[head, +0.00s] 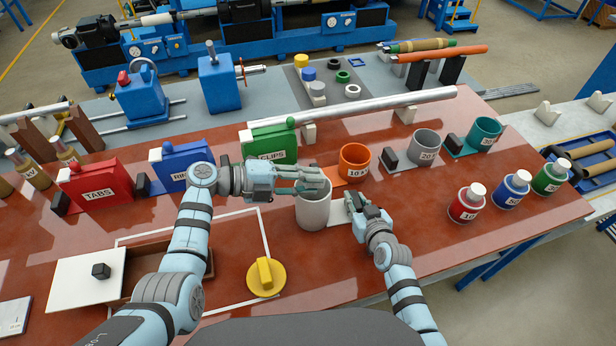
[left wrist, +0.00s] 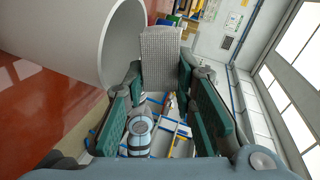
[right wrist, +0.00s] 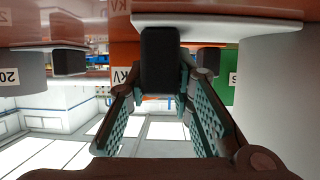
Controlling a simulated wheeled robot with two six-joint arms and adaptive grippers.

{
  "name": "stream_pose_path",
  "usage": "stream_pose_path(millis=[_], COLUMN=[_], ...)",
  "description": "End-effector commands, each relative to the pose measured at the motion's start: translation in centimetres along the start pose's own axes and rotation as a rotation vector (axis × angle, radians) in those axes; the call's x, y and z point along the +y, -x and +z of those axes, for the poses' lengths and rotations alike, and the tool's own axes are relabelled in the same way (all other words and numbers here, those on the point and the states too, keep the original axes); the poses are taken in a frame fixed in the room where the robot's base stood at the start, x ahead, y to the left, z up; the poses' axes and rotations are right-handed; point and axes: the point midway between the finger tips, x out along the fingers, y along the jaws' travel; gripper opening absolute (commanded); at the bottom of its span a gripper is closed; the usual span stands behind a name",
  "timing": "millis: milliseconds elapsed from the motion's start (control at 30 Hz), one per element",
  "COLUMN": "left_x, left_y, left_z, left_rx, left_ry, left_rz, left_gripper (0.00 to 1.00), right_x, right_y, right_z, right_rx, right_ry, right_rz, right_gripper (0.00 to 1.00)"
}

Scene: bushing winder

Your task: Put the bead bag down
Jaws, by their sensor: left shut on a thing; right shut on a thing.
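A pale grey cup (head: 314,212) stands on the red-brown table; its wall and open mouth also show in the left wrist view (left wrist: 65,35). My left gripper (head: 308,182) is at the cup's mouth. It is shut on a grey, fine-meshed block, seemingly the bead bag (left wrist: 160,58); the bag is hard to make out in the head view. My right gripper (head: 352,203) is low, just right of the cup, shut on a black block-shaped handle (right wrist: 160,60). The cup's wall is close beside it in the right wrist view (right wrist: 280,85).
An orange cup (head: 355,161), a grey cup (head: 425,147) and a teal cup (head: 484,133) stand behind to the right. A green CLIPS box (head: 270,143) is behind my left gripper. A yellow knobbed disc (head: 265,277) lies in front. Red, blue and green jars (head: 468,203) stand right.

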Motion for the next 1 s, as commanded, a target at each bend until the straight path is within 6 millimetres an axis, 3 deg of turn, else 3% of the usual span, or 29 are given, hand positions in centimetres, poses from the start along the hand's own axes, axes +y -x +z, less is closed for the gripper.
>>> stream_pose_path(millis=[33,67,200,833,1000], left_x=[0.0,0.0,0.0,-0.1,-2.7], left_y=[0.0,0.0,0.0,0.0,0.8], left_z=[0.0,0.0,0.0,0.0,-0.6], left_rx=[0.000,0.000,0.000,0.000,-0.001], left_ry=[0.000,0.000,0.000,0.000,-0.005], left_rz=[0.000,0.000,0.000,0.000,0.000], left_gripper=[0.01,0.26,0.48,0.48,0.48], right_x=[0.0,0.0,0.0,0.0,0.0], right_y=[0.0,0.0,0.0,0.0,0.0], right_z=[0.0,0.0,0.0,0.0,0.0], right_rx=[0.000,0.000,0.000,0.000,0.000], right_ry=[0.000,0.000,0.000,0.000,0.000], right_rz=[0.000,0.000,0.000,0.000,0.000], right_gripper=[0.00,0.00,0.00,0.00,0.00])
